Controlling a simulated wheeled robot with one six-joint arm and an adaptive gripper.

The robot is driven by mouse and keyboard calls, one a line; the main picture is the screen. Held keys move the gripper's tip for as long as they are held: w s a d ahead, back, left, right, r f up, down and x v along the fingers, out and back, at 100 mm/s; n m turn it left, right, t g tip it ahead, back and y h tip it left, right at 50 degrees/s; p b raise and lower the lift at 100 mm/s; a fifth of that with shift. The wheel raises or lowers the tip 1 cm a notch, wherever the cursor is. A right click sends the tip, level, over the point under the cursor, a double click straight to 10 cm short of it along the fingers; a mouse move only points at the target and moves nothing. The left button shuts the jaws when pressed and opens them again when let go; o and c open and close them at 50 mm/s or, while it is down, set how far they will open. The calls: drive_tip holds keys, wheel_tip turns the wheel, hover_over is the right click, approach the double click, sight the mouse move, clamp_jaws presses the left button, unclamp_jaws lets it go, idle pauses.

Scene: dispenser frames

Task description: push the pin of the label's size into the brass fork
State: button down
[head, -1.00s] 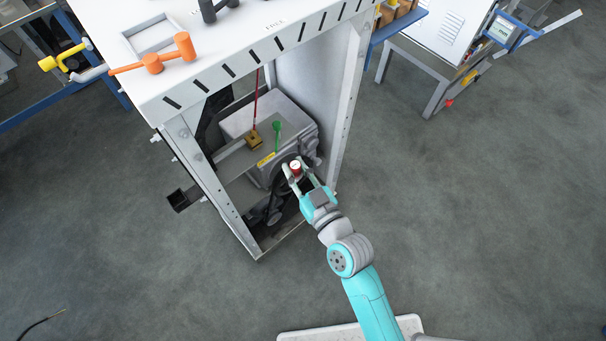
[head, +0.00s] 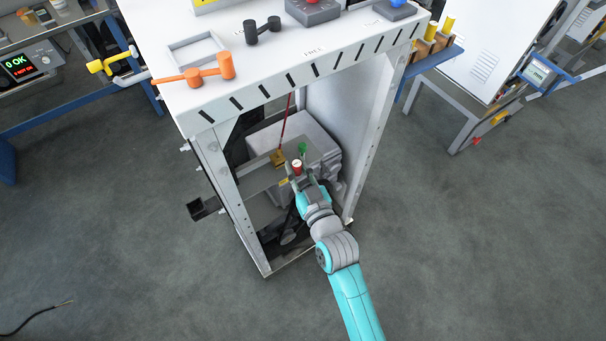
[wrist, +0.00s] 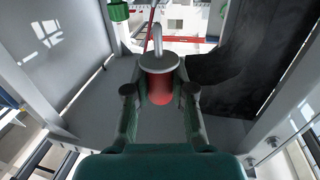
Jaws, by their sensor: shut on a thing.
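My gripper (head: 297,171) is shut on a red pin (head: 297,167) with a pale top, inside the open machine frame. In the wrist view the red pin (wrist: 159,86) sits between both fingers, with a grey disc and a wire loop on its end. The brass fork (head: 279,158) is just left of and beyond the gripper, at the lower end of a thin dark red rod (head: 286,122). The pin and fork appear apart. A small yellow label (head: 283,182) is partly hidden by the gripper; its writing is too small to read.
A green-topped piece (head: 302,149) stands close behind the pin. A grey motor housing (head: 270,138) lies behind. Frame posts (head: 231,199) flank the opening, under a white top (head: 290,50) bearing an orange handle (head: 195,74). The floor in front is clear.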

drive_tip(key=shift+w+a+f, duration=0.25)
drive_tip(key=shift+w+a, duration=0.75)
drive_tip(key=shift+w, duration=0.5)
drive_tip(key=shift+w+a+f, duration=0.3)
drive_tip(key=shift+w+a, duration=0.75)
drive_tip(key=shift+w, duration=0.4)
drive_tip(key=shift+w+a+f, duration=0.25)
drive_tip(key=shift+w+a, duration=0.75)
drive_tip(key=shift+w, duration=0.5)
drive_tip(key=shift+f, duration=1.15)
drive_tip(key=c, duration=0.9)
unclamp_jaws()
drive_tip(key=shift+f, duration=0.1)
drive_tip(key=v, duration=1.2)
drive_tip(key=shift+d, duration=0.1)
